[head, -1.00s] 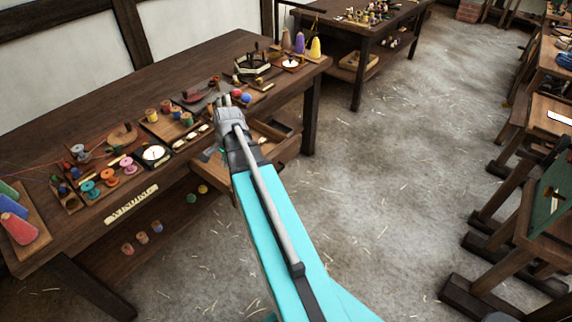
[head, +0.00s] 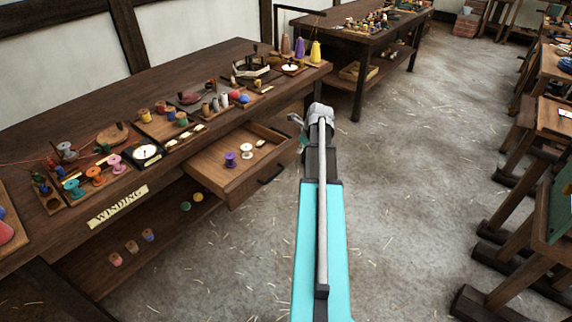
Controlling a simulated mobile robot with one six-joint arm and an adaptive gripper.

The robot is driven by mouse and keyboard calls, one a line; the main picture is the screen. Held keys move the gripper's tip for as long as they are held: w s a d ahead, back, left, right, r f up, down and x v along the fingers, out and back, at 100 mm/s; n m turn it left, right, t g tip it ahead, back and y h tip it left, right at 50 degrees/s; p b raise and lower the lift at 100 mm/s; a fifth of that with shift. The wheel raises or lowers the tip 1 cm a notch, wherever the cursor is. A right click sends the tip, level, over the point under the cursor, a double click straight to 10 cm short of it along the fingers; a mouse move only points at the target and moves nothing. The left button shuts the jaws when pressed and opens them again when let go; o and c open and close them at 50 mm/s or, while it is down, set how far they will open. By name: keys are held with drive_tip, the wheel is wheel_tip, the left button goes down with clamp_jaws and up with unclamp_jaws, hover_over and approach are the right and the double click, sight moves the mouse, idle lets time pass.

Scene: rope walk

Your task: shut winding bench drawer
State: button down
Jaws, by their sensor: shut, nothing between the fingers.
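The winding bench (head: 130,85) is a dark wooden table on the left, with a "WINDING" label (head: 118,206) on its front edge. Its drawer (head: 232,184) is pulled well out from the front. A purple spool (head: 231,159), a white spool (head: 246,151) and a small pale piece lie inside it. A dark handle (head: 270,173) is on the drawer's front. My gripper (head: 318,112) is shut and empty, to the right of the drawer's front. It looks apart from the drawer, though its fingertips are partly hidden by the arm.
Spools, cones and small tools crowd the bench top. A lower shelf (head: 135,235) holds several spools. A second table (head: 370,35) stands behind, and stools and benches line the right side. The floor (head: 420,160) between is clear apart from straw.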

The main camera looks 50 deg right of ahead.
sight(287, 158)
drive_tip(key=shift+s+d, duration=0.2)
drive_tip(key=shift+d, duration=0.15)
drive_tip(key=shift+f, duration=0.2)
drive_tip(key=shift+w+a+f+b, duration=0.2)
drive_tip(key=shift+w+f+b, duration=1.75)
drive_tip(key=shift+f+b, duration=0.35)
drive_tip(key=shift+w+a+f+b, duration=0.15)
drive_tip(key=shift+w+f+b, duration=1.8)
drive_tip(key=shift+f+b, duration=0.3)
drive_tip(key=shift+a, duration=0.1)
drive_tip(key=shift+d, duration=0.2)
